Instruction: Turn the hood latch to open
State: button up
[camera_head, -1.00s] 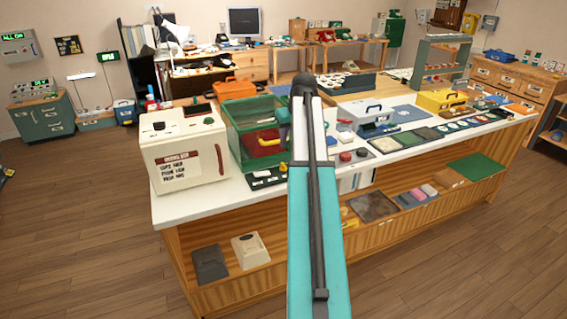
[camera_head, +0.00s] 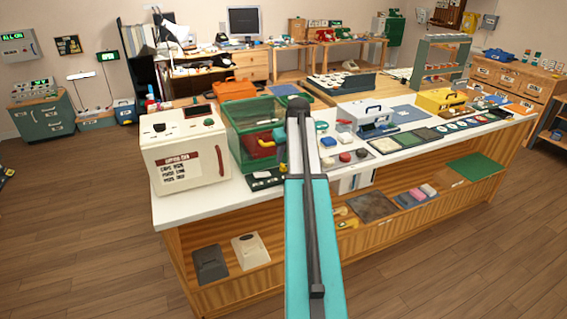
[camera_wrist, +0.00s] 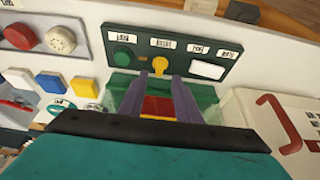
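The green see-through hood (camera_head: 243,122) stands on the counter, right of the cream machine. Low in front of it is a dark green control panel (camera_wrist: 118,45). In the wrist view the panel carries a yellow knob (camera_wrist: 160,65), probably the latch, between a green button (camera_wrist: 124,56) and a white plate (camera_wrist: 206,70). Its labels are too small to read. My gripper (camera_wrist: 160,80) is open, its two grey-purple fingers either side of a gap. The knob shows just beyond the fingertips; I cannot tell whether they touch.
The cream machine (camera_head: 185,160) with a red handle stands close left of the hood. Buttons and a red knob (camera_wrist: 20,37) on nearby panels lie on the other side. The white counter edge (camera_head: 205,208) has bare room in front.

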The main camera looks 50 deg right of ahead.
aim_at(283, 165)
jog(key=shift+p+x, duration=0.35)
jog(key=shift+x, duration=2.2)
jog(key=shift+w, duration=0.1)
